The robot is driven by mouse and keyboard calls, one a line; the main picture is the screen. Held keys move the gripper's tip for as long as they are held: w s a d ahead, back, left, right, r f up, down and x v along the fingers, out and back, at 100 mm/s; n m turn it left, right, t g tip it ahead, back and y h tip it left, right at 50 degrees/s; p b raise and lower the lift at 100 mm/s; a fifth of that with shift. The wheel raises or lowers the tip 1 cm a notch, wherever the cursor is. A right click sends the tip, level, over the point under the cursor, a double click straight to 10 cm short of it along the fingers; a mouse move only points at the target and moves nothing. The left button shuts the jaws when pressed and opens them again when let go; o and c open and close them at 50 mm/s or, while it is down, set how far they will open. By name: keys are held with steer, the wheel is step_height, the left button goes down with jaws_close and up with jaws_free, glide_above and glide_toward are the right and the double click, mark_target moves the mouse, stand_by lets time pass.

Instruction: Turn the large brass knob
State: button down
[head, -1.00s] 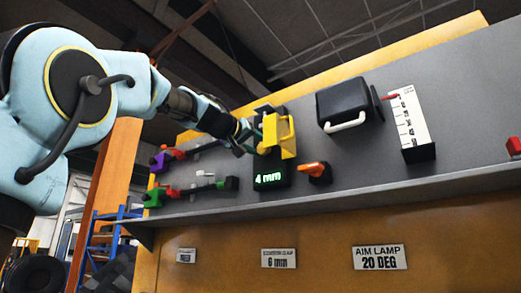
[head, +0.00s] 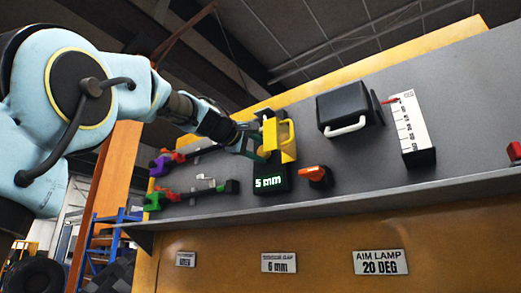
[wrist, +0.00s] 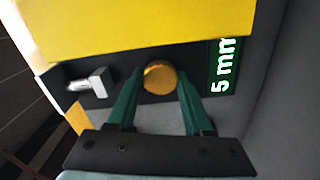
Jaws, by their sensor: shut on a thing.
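The round brass knob (wrist: 160,77) sits on a black housing below a yellow block (wrist: 150,25) in the wrist view. My gripper (wrist: 158,82) has its green fingers on either side of the knob and is shut on it. In the head view my gripper (head: 257,147) is at the yellow block with a handle (head: 285,140), and the knob is mostly hidden there. The green display (head: 270,183) beside the knob reads 5 mm; it also shows in the wrist view (wrist: 222,68).
A plate below (head: 279,263) reads 6 mm, and another (head: 380,262) reads AIM LAMP 20 DEG. An orange lever (head: 314,174) stands right of the display. A black box with a white handle (head: 345,108) and a scale (head: 410,122) are further right. Coloured levers (head: 175,160) are left.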

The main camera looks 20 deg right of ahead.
steer(key=n+p, duration=0.1)
steer(key=n, duration=0.3)
steer(key=shift+n, duration=0.3)
steer(key=shift+n+p, duration=0.65)
steer(key=shift+n, duration=0.95)
steer(key=shift+c, duration=1.5)
jaws_free()
steer(key=shift+a, duration=0.1)
steer(key=b+v, duration=0.4)
steer(key=v, duration=0.6)
steer(key=shift+s+a, duration=0.15)
steer(key=shift+a, duration=0.15)
